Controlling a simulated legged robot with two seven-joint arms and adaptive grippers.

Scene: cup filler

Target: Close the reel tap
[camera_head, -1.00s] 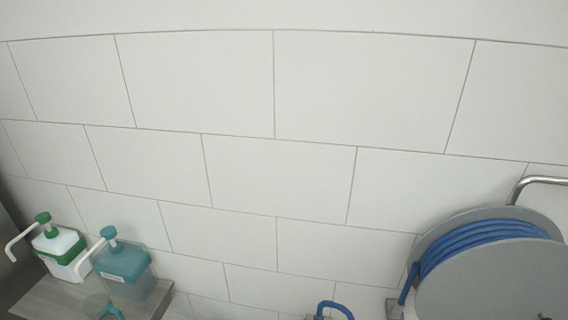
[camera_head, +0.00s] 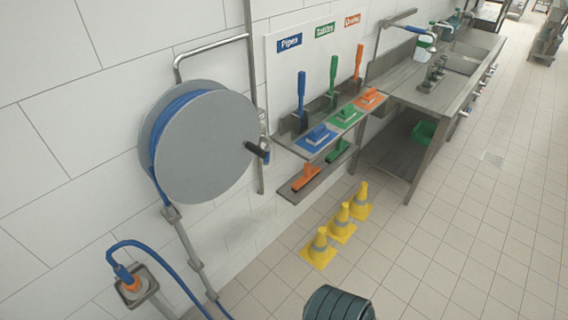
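The hose reel (camera_head: 205,150), a grey disc wound with blue hose, is mounted on the white tiled wall at the left. A black crank handle (camera_head: 257,152) sticks out at its right side. Below it, a blue hose with an orange end (camera_head: 130,284) rests at a metal wall bracket (camera_head: 150,283). A metal pipe (camera_head: 185,240) runs down the wall under the reel. I cannot make out a tap lever for sure. A dark ribbed part at the bottom edge may be mine. Neither gripper is in view.
A wall rack (camera_head: 300,150) with blue, green and orange brushes is right of the reel. Several yellow cones (camera_head: 341,222) stand on the floor below it. A steel sink counter (camera_head: 430,90) runs along the wall beyond. The tiled floor (camera_head: 470,230) at the right is clear.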

